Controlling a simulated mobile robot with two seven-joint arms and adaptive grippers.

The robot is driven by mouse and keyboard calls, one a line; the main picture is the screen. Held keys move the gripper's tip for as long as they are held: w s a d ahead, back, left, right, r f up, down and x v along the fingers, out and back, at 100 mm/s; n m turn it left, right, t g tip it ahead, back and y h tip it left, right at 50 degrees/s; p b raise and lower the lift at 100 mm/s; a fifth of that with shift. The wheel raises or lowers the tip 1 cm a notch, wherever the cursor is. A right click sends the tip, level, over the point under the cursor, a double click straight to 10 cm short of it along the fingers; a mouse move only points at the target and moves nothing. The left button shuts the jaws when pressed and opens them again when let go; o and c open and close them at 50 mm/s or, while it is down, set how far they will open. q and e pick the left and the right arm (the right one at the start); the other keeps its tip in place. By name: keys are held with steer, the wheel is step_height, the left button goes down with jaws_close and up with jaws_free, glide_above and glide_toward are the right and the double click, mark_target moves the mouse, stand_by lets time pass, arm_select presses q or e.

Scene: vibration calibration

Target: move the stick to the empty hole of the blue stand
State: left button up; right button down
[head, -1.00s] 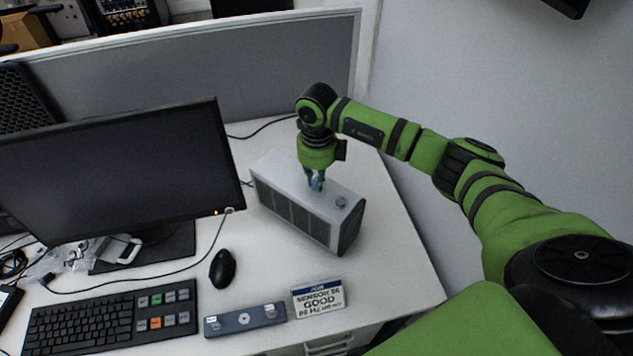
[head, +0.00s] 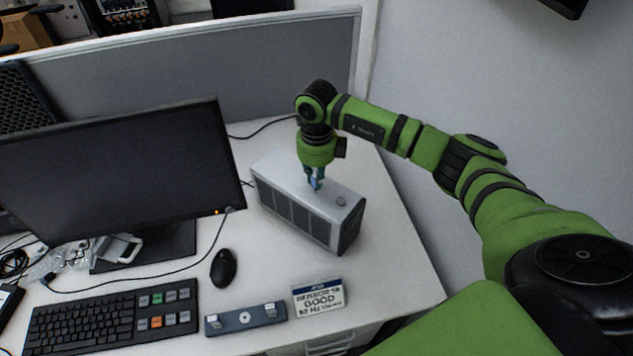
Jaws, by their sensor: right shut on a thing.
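My right gripper (head: 316,182) points down over the top of the grey box-shaped device (head: 295,190), with its fingertips near the middle of the top face. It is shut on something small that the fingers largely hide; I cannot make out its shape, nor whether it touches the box. The blue stand (head: 238,319) lies at the front edge of the desk, with a light fitting near each end and a round mark in the middle. I cannot tell at this size which hole is empty. My left gripper is not in view.
A small sign (head: 318,298) stands right of the blue stand. A mouse (head: 223,268), a keyboard (head: 112,318) and a monitor (head: 115,180) are to the left. A round knob (head: 340,201) sits on the box top. The desk right of the box is clear.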

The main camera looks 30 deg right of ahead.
mark_target(316, 173)
steer(key=shift+d+r+p, duration=0.1)
steer(key=shift+r+p, duration=0.9)
steer(key=shift+r, duration=0.75)
steer(key=s+a+f+m, duration=0.4)
steer(key=s+a, duration=0.1)
steer(key=a, duration=0.4)
steer(key=s+a+f+m+b, duration=0.1)
steer(key=s+a+f+m, duration=0.3)
steer(key=a, duration=0.5)
steer(key=s+a+f+m+b, duration=0.1)
steer(key=s+a+f+m, duration=0.3)
steer(key=a, duration=0.5)
steer(key=shift+s+a+f, duration=0.2)
steer(key=shift+s+f, duration=0.4)
steer(key=shift+s, duration=0.2)
steer(key=shift+s+a+f, duration=0.2)
steer(key=shift+s+f, duration=0.4)
steer(key=shift+s, duration=0.2)
steer(key=shift+d+f+b, duration=0.15)
steer(key=shift+f+b, duration=0.5)
steer(key=shift+b, duration=0.05)
steer(key=shift+w+f+b, duration=0.1)
steer(key=shift+f+b, duration=0.55)
steer(key=shift+f, duration=0.25)
steer(key=shift+f+b, duration=0.5)
steer(key=shift+f, duration=0.45)
